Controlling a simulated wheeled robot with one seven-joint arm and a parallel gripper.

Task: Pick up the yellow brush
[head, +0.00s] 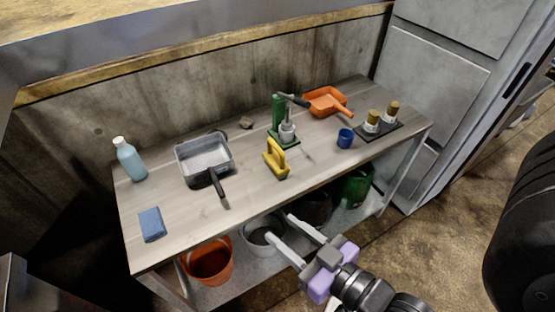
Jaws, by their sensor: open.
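The yellow brush (274,157) stands on the tabletop near the front edge, at the middle of the head view. It has a yellow arched handle and a dark base. My gripper (281,232) is open and empty. In the picture it shows below the brush, in front of the table's front edge. The fingers point up and left, apart from the brush.
The wooden table (255,180) also holds a grey tray with a handle (205,160), a bottle (130,160), a blue sponge (152,224), a green press (284,125), an orange dustpan (326,101) and a blue cup (345,138). An orange bucket (208,264) stands on the lower shelf.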

